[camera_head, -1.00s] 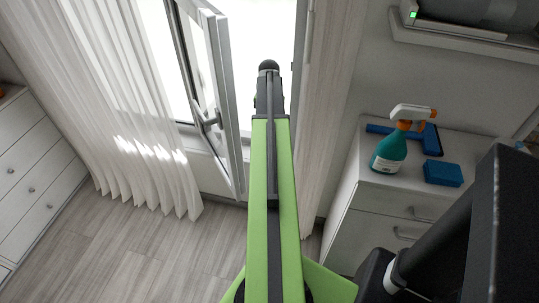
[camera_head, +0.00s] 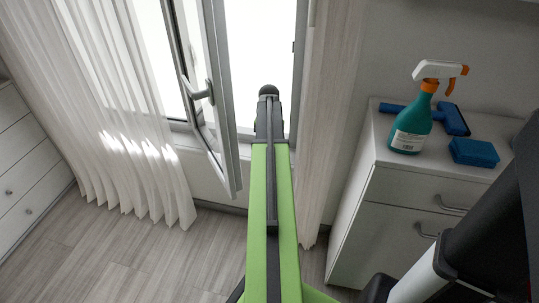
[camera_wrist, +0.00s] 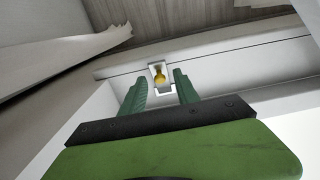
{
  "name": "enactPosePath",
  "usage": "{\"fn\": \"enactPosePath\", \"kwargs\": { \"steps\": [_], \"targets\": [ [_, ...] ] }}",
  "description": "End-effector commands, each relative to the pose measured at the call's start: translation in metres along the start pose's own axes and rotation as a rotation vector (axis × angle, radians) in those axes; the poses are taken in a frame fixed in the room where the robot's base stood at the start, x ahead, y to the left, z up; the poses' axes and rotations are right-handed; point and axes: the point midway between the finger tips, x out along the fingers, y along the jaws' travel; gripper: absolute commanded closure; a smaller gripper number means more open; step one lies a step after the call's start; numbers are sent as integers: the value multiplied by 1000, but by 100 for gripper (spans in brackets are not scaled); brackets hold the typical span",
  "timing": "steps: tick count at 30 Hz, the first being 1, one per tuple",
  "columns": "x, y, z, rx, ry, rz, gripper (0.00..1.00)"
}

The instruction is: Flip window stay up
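In the head view, my green arm reaches towards the open window; the gripper's fingers and the stay are hidden there. The window sash (camera_head: 222,120) is swung open to the left of my arm, with a grey handle (camera_head: 203,92) on it.
White curtains (camera_head: 135,130) hang left of the window, another (camera_head: 322,130) to its right. A white cabinet (camera_head: 400,210) at right carries a teal spray bottle (camera_head: 412,130), a blue squeegee (camera_head: 455,120) and a blue sponge (camera_head: 474,152). Floor (camera_head: 120,250) shows clear at lower left.

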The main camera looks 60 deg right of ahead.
Motion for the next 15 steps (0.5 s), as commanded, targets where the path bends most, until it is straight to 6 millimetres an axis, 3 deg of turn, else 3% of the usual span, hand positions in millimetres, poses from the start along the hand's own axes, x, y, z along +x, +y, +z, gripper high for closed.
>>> {"fn": "enactPosePath", "kwargs": {
  "steps": [7,15],
  "targets": [
    [0,0,0,1,0,0,64],
    [0,1,0,1,0,0,99]
  ]
}}
